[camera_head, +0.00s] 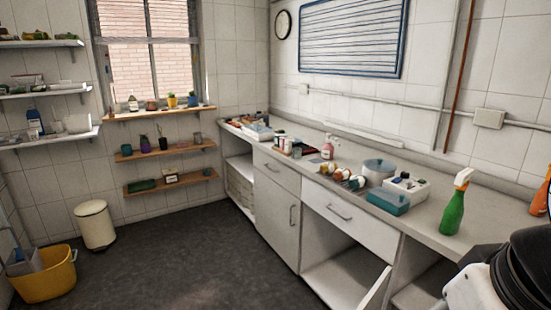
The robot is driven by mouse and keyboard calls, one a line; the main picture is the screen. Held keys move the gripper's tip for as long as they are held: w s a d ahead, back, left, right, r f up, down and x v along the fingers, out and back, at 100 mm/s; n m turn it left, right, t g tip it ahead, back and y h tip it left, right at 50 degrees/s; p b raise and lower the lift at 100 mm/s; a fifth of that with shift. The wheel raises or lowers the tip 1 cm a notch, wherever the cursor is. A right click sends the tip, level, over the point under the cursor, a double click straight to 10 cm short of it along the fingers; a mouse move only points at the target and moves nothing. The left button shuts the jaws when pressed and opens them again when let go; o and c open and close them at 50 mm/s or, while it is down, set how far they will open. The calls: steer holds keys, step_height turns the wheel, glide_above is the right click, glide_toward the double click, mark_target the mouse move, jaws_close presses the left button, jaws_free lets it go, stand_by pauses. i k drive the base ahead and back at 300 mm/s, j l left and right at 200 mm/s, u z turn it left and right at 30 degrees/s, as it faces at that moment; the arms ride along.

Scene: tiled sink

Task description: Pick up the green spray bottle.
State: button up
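The green spray bottle (453,213) stands upright on the counter at the right. It has a white and orange trigger head that points left. Nothing touches it that I can see. Part of my arm, black and white, shows in the lower right corner, to the right of the bottle and nearer the camera. The fingers of my gripper are not in view.
Left of the bottle on the counter (420,228) are a teal box (388,201), a white tray of small items (407,188) and a round grey container (378,170). An orange object (541,199) is cut off at the right edge. A cabinet door (374,291) hangs open below.

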mark_target(453, 215)
steer(key=z, duration=0.75)
